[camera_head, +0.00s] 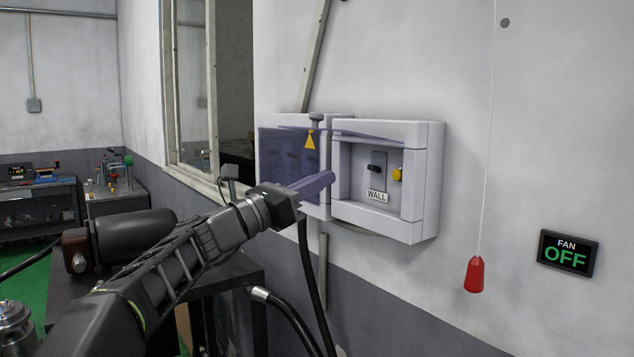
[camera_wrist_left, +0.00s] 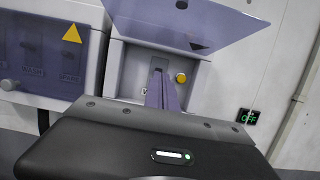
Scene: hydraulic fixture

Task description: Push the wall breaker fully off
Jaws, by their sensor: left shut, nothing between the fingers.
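The wall breaker is a white box (camera_head: 432,190) on the wall, labelled WALL (camera_head: 377,196), with a small dark switch lever (camera_head: 376,168) in its recess and a yellow knob (camera_head: 397,174) to the right. Its tinted cover (camera_wrist_left: 185,22) is lifted open above the recess in the left wrist view. My left gripper (camera_head: 328,177) is shut and empty, its purple fingers pointing at the recess from the left. In the left wrist view the shut fingers (camera_wrist_left: 162,92) overlap the lower part of the recess and hide much of the lever. I cannot tell if they touch it. My right gripper is not in view.
A second box with a tinted cover and yellow warning triangle (camera_head: 310,140) adjoins on the left. A red pull handle (camera_head: 474,275) hangs on a cord to the right. A sign (camera_head: 567,253) reads FAN OFF. A window (camera_head: 190,90) and workbench (camera_head: 40,205) lie left.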

